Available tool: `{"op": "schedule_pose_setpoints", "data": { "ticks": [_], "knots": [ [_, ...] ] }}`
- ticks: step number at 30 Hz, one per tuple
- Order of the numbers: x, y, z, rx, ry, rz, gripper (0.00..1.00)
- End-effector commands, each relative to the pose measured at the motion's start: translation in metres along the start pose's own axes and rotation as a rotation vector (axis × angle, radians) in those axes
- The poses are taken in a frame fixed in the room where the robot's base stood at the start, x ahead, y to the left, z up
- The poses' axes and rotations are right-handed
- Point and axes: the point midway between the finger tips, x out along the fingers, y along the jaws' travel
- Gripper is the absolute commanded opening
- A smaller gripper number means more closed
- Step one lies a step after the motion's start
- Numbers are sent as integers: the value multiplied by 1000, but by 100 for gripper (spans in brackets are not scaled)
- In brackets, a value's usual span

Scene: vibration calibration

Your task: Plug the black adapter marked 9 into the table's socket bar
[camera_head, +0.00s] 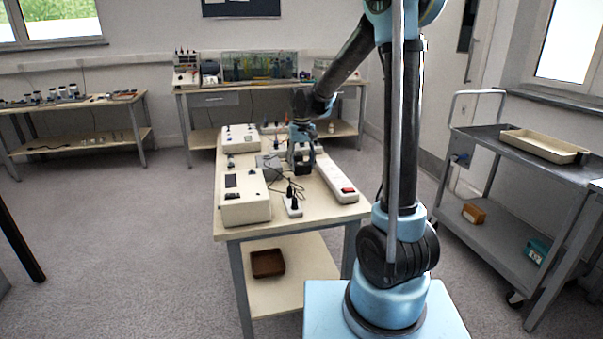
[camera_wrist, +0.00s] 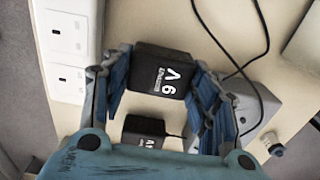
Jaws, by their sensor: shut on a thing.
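My gripper (camera_head: 302,160) is over the middle of the near table. In the wrist view its fingers (camera_wrist: 163,75) are shut on a black adapter (camera_wrist: 160,72) with white print that looks like a 9 and a V, turned in the picture. The adapter also shows, small and dark, in the head view (camera_head: 303,169). The white socket bar (camera_head: 335,178) with a red switch lies along the table's right side. In the wrist view the bar (camera_wrist: 72,60) is left of the adapter, apart from it, with empty sockets visible. I cannot tell the adapter's height or see its pins.
A second black adapter (camera_wrist: 144,130) with white print shows below the held one in the wrist view. Dark cables (camera_head: 276,178) cross the table. A white instrument (camera_head: 246,201) and a small white socket block (camera_head: 292,206) with a black plug stand at the front, another instrument (camera_head: 241,138) behind.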

Motion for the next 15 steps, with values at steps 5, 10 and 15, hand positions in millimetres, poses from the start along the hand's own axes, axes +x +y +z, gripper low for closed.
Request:
{"op": "schedule_pose_setpoints", "data": {
  "ticks": [5,10,15],
  "knots": [
    [-12,0,0,0,0,0,32],
    [-23,0,0,0,0,0,32],
    [-34,0,0,0,0,0,32]
  ]
}}
